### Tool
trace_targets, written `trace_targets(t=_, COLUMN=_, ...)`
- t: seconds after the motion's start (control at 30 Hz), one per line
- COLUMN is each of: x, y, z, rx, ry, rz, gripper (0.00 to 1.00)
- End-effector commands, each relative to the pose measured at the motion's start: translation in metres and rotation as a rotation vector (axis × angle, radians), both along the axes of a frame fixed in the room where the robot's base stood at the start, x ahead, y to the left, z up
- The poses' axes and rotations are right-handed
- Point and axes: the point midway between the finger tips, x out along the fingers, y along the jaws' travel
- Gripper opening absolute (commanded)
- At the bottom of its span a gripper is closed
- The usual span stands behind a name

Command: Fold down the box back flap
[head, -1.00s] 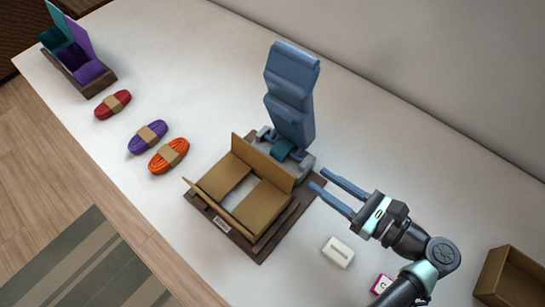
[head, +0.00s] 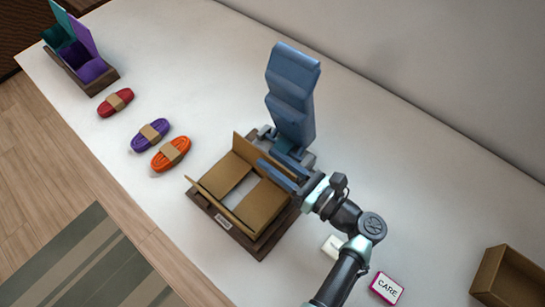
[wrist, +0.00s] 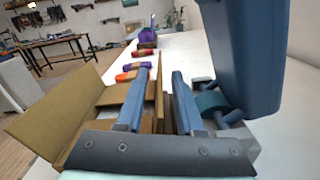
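The cardboard box (head: 262,207) sits open on a dark wooden tray (head: 240,248). Its two side flaps lie folded inward, with a pale gap between them. Its front flap leans outward. Its back flap (head: 244,147) stands up, beside the blue machine, and shows nearly edge-on in the wrist view (wrist: 159,95). My gripper (head: 265,160) has come over the right end of the back flap. In the wrist view its two fingers are apart, with the flap's edge between them. Contact with the flap cannot be told. The fingers hide part of the flap's right end.
A tall blue machine (head: 292,95) stands right behind the box, close to my gripper. Orange (head: 171,154), purple (head: 150,135) and red (head: 116,102) cord bundles lie to the left. A CARE card (head: 387,288) and an empty brown bin (head: 510,277) are at the right.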

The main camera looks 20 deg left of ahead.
Motion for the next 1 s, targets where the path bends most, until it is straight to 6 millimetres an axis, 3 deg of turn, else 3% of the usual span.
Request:
trace_targets(t=0.37, x=0.0019, y=0.0055, z=-0.0002, rx=-0.001, ry=0.0, rz=0.001, gripper=0.34)
trace_targets(t=0.57, x=0.0018, y=0.0053, z=-0.0001, rx=-0.001, ry=0.0, rz=0.001, gripper=0.0)
trace_targets(t=1.0, x=0.0013, y=0.0053, z=0.0001, rx=-0.004, ry=-0.008, rz=0.0, gripper=0.0)
